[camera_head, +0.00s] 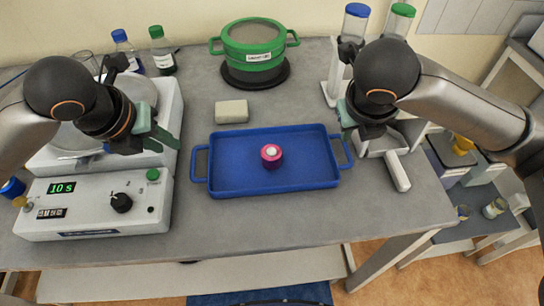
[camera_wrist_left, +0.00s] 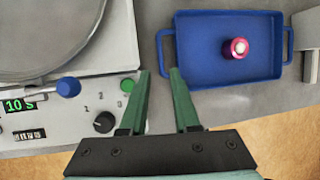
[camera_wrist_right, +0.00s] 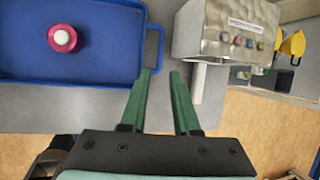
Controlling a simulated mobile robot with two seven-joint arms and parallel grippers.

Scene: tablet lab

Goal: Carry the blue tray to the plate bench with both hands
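The blue tray (camera_head: 230,183) lies flat on the grey bench, with a loop handle at each short end. A small magenta round object with a white top (camera_head: 271,155) sits on the tray near its middle. My left gripper (camera_head: 168,142) is open and empty, to the left of the tray's left handle and above the white device. It also shows open in the left wrist view (camera_wrist_left: 160,75). My right gripper (camera_wrist_right: 160,75) is open and empty near the tray's right handle (camera_wrist_right: 154,47), apart from it. The plate bench cannot be made out for certain.
A white device with a "10 s" display (camera_head: 95,205) stands left of the tray. A beige block (camera_head: 232,111) and a green lidded pot (camera_head: 254,45) are behind it. Bottles (camera_head: 162,50) stand at the back left. A lower surface (camera_head: 480,200) is at the right.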

